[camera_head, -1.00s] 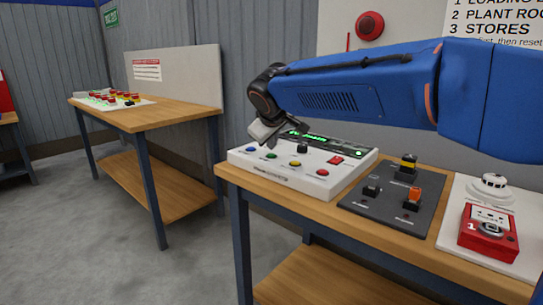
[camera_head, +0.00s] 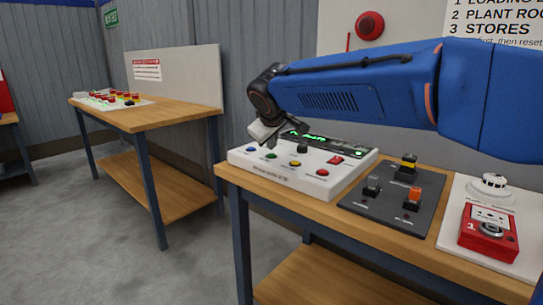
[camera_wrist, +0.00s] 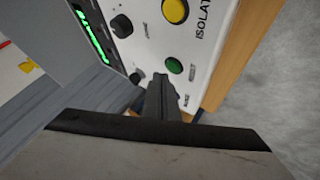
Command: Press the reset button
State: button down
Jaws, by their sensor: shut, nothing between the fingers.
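A white control panel (camera_head: 325,185) stands on the right bench, with blue (camera_head: 251,149), green (camera_head: 271,156), yellow (camera_head: 295,163) and red (camera_head: 322,172) round buttons along its front. My gripper (camera_head: 276,148) is shut and empty, above the panel's left part near the green button. In the wrist view, the shut fingers (camera_wrist: 160,84) point at the panel close beside the green button (camera_wrist: 174,65); contact cannot be told. The label by the green button is too small to read surely, so I cannot tell which button is reset. The fingers hide part of the panel there.
A dark plate (camera_head: 388,222) with several controls lies right of the panel. Further right, a white board holds a red key unit (camera_head: 488,240) and a round detector (camera_head: 491,187). Another bench (camera_head: 150,115) with a control panel stands at the left. The floor between is clear.

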aim_at(272, 158)
jog(key=shift+f, duration=0.1)
dwell(0.3)
jog(key=shift+f, duration=0.3)
jog(key=shift+f, duration=0.5)
dwell(0.8)
jog(key=shift+r, duration=0.9)
jog(key=shift+r, duration=0.1)
notch_tip(272, 158, up, 5)
jog(key=shift+f, duration=0.1)
dwell(0.6)
dwell(0.5)
